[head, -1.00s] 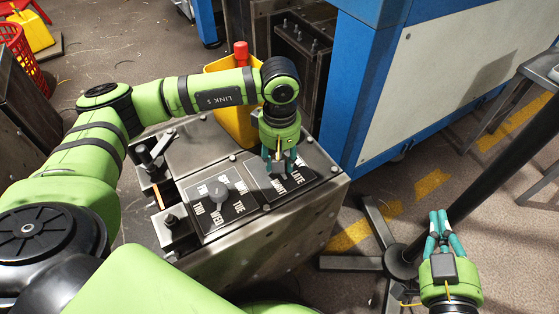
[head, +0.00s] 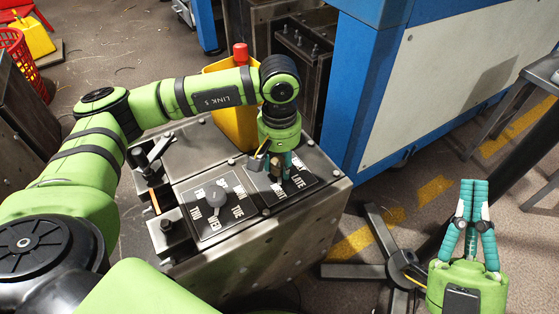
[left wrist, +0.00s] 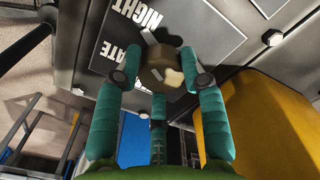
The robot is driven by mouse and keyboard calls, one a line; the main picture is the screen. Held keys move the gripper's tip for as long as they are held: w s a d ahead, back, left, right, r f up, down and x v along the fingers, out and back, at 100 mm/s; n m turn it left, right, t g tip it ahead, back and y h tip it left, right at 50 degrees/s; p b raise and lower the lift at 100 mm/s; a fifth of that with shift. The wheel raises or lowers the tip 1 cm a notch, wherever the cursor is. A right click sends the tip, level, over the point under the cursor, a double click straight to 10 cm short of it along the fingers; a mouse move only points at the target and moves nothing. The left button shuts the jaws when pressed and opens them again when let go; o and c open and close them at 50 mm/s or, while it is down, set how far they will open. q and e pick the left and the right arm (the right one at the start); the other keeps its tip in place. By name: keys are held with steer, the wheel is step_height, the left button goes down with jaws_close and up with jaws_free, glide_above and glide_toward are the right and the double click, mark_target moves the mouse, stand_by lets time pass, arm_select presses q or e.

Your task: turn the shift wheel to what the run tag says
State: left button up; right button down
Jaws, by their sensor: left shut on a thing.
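The shift wheel is a brownish knob on a dark plate (head: 308,165) with white words, on top of a metal cabinet. In the left wrist view the knob (left wrist: 160,72) sits between my left fingers, with NIGHT and part of LATE beside it. My left gripper (head: 281,180) points down and is shut on the knob; its fingers hide part of the plate, and where the pointer stands is unclear. A second dial (head: 216,198) with day words is on the left plate. My right gripper (head: 474,184) points up, empty, fingertips together. I cannot make out a readable run tag.
Metal clamp parts (head: 170,232) and an orange strip (head: 155,196) are at the cabinet's left. A blue-and-white machine (head: 440,85) stands at the right, and a dark stand (head: 400,265) is below it.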

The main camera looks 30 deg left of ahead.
mark_target(280, 164)
arm_select(q)
steer(key=shift+s+d+f, duration=0.15)
steer(key=shift+s+d, duration=0.05)
steer(key=shift+s, duration=0.1)
steer(key=o, duration=1.1)
steer(key=shift+o, duration=0.2)
steer(key=shift+w+a+r, duration=0.1)
steer(key=shift+r, duration=0.15)
step_height(280, 164, up, 12)
steer(key=shift+f, duration=0.15)
